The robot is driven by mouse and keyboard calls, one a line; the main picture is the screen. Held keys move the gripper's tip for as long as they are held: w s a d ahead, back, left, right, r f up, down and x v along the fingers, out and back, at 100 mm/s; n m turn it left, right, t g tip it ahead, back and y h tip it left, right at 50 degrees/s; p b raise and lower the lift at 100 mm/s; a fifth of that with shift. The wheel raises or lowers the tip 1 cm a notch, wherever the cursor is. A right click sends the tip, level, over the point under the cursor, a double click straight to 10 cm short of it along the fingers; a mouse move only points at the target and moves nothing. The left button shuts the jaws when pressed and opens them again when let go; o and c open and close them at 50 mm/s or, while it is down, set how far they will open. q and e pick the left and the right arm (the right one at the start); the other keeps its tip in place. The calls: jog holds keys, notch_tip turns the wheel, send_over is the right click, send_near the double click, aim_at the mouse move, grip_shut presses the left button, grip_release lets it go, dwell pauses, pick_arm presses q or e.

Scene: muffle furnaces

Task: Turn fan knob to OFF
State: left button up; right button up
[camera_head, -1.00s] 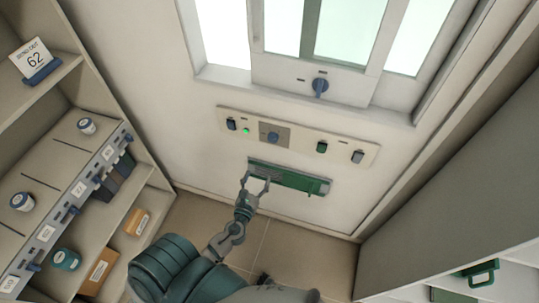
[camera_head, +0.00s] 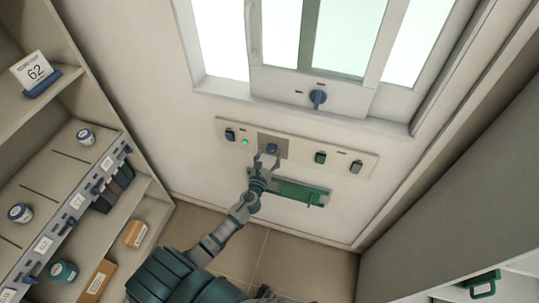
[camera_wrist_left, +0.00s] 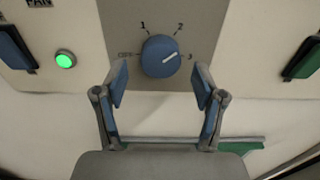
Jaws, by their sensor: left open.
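The fan knob (camera_head: 272,149) is a round blue dial on a grey plate in the middle of the wall panel. In the left wrist view the knob (camera_wrist_left: 160,56) has marks OFF, 1, 2 and 3, and its white pointer line points right, toward 3. My left gripper (camera_head: 267,159) is open just below the knob. In the left wrist view its fingertips (camera_wrist_left: 161,82) stand apart at the knob's lower left and lower right, with nothing between them. My right gripper does not show.
A lit green lamp (camera_wrist_left: 65,60) and a blue switch (camera_wrist_left: 14,48) sit left of the knob; a green switch (camera_head: 320,157) sits right. Below is a green bar (camera_head: 300,194). Another blue knob (camera_head: 318,97) is above. Shelves (camera_head: 70,160) with jars stand at the left.

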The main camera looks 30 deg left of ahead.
pick_arm(q)
jog(key=shift+w+a, duration=0.1)
jog(key=shift+w, duration=0.4)
jog(key=shift+c, duration=0.2)
jog(key=c, duration=1.1)
